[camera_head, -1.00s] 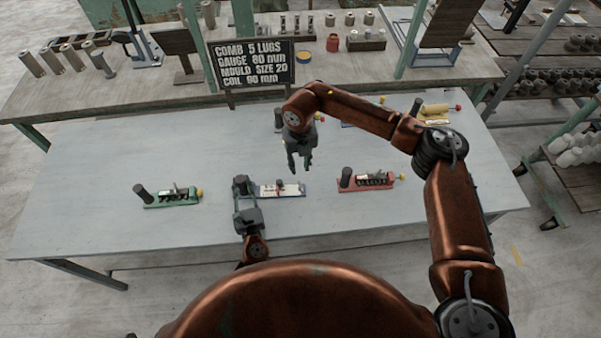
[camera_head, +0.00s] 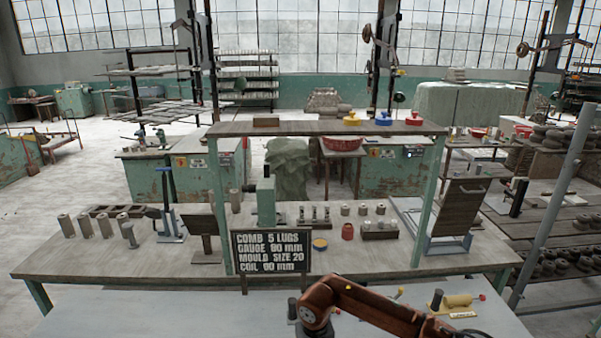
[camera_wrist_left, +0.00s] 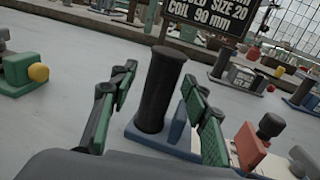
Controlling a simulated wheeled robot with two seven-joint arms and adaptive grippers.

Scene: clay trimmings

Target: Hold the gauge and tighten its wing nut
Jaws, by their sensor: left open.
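In the left wrist view my left gripper (camera_wrist_left: 160,92) is open, its green-padded fingers on either side of a dark upright cylinder (camera_wrist_left: 153,100), the handle of a blue-based gauge (camera_wrist_left: 172,139). The gap at each finger looks clear; contact cannot be told. A red block (camera_wrist_left: 248,147) and a dark knob (camera_wrist_left: 270,126) stand right of the right finger. I cannot make out which part is the wing nut. In the head view my right arm shows at the bottom, but its gripper is below the frame.
A green gauge with a yellow ball (camera_wrist_left: 38,72) stands at left, others stand farther back (camera_wrist_left: 238,78). In the head view a yellow gauge (camera_head: 458,301) lies on the grey table (camera_head: 130,312). A sign (camera_head: 271,253) reads comb 5 lugs, gauge 80 mm, mould size 20.

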